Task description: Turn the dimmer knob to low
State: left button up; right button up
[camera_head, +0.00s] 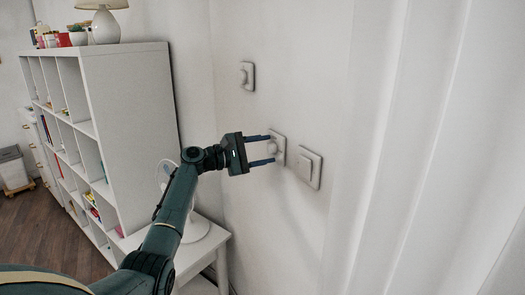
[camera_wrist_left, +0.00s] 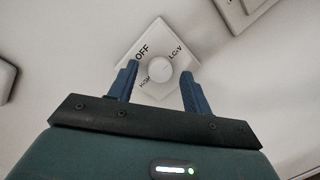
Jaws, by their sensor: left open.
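The dimmer knob (camera_wrist_left: 160,69) is a round white dial on a square white plate (camera_wrist_left: 135,48) with OFF, LOW and HIGH lettering. In the head view the dimmer plate (camera_head: 278,141) is on the wall, the middle one of three wall plates. My left gripper (camera_head: 271,149) is open, its blue fingers pointing at this plate. In the left wrist view the left gripper (camera_wrist_left: 160,82) has one finger on each side of the knob, with gaps between fingers and dial. I cannot tell whether the fingertips touch the plate. My right gripper is not in view.
Another switch plate (camera_head: 309,168) is close to the right of the dimmer, and one more (camera_head: 247,76) is higher at the left. A white shelf unit (camera_head: 130,110), a small white table (camera_head: 212,245) and a fan (camera_head: 166,174) stand left. White curtains (camera_head: 420,150) hang right.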

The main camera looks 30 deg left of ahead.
pick_arm(q)
jog(key=b+v, duration=0.3)
jog(key=v, duration=1)
jog(key=shift+b, duration=0.3)
